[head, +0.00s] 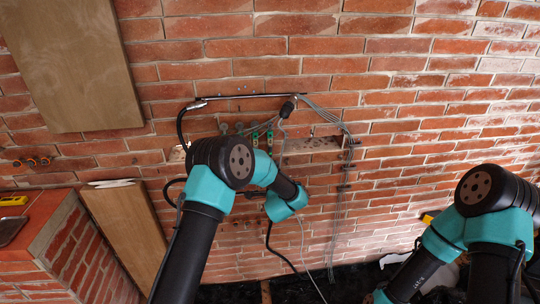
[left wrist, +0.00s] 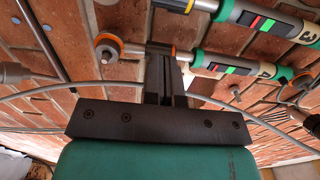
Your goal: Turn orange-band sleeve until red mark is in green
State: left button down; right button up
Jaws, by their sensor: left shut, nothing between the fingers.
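In the left wrist view my left gripper (left wrist: 166,52) is shut, its dark fingers crossing in front of a load device. The red mark and green field look next to each other. I cannot tell whether the fingers touch the device. A second device above, tagged 3 (left wrist: 308,30), also shows red (left wrist: 255,21) and green (left wrist: 268,25). My right gripper is out of view.
A brick wall (head: 400,130) fills the background. A dark horizontal rail (head: 250,97) and hanging cables (head: 345,140) are near the devices. Wooden boards (head: 75,60) lean at left. A brick ledge (head: 50,235) holds a yellow item (head: 14,201).

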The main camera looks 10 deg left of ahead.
pick_arm(q)
jog(key=shift+s+a, duration=0.1)
jog(key=shift+a, duration=0.25)
jog(key=shift+w+a, duration=0.1)
jog(key=shift+w, duration=0.3)
dwell(0.8)
jog(key=shift+w+d, duration=0.25)
jog(key=shift+d, duration=0.5)
dwell(0.5)
jog(key=shift+s, duration=0.15)
jog(key=shift+s+d, duration=0.15)
jog(key=shift+s, duration=0.2)
dwell(0.6)
jog(key=shift+s+a, duration=0.15)
jog(key=shift+a, duration=0.6)
jog(key=shift+w+a, duration=0.1)
jog(key=shift+w, duration=0.25)
dwell(0.4)
